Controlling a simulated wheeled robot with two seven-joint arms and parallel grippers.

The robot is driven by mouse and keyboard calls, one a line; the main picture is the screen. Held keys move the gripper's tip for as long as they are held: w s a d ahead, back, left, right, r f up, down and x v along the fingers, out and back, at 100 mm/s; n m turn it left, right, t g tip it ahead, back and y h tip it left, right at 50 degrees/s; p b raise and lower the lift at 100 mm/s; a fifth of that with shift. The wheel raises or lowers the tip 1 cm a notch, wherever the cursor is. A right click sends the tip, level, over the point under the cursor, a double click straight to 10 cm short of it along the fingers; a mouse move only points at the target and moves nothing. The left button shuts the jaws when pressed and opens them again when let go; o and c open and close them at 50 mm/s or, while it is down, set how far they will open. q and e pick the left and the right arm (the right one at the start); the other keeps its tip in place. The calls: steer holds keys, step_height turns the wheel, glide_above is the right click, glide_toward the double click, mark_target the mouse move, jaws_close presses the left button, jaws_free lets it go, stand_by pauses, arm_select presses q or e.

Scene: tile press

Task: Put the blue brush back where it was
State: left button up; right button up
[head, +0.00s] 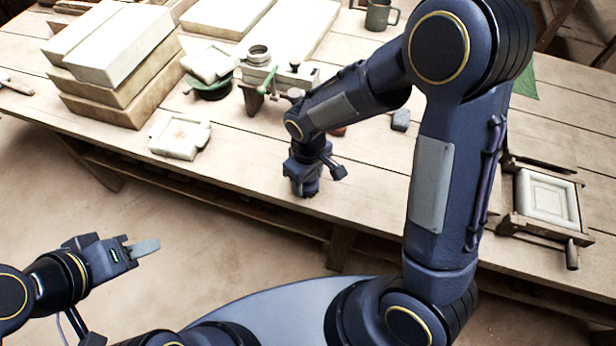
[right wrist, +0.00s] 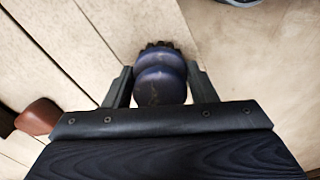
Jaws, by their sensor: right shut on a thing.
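The blue brush (right wrist: 160,80) is between the two fingers of my right gripper (right wrist: 161,88) in the right wrist view. It has a dark blue rounded handle, and dark bristles show at its far end. In the head view my right gripper (head: 306,186) points down at the front edge of the table, mostly covering the brush. Whether the bristles touch the wood cannot be told. My left gripper (head: 143,248) is off the table at the lower left, seen from the side; its finger gap cannot be made out.
The wooden table (head: 250,185) has bare planks around my right gripper. A white tile piece (head: 180,136), stacked blocks (head: 115,75) and a green bowl (head: 209,88) are at left. A framed press (head: 546,198) is at right. A reddish-brown thing (right wrist: 38,117) lies beside my right gripper.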

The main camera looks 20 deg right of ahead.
steer(key=shift+f, duration=0.2)
steer(key=o, duration=0.9)
steer(key=shift+r, duration=0.1)
steer(key=shift+r, duration=0.45)
step_height(320, 180, up, 12)
steer(key=shift+f+p, duration=0.25)
steer(key=shift+p, duration=0.45)
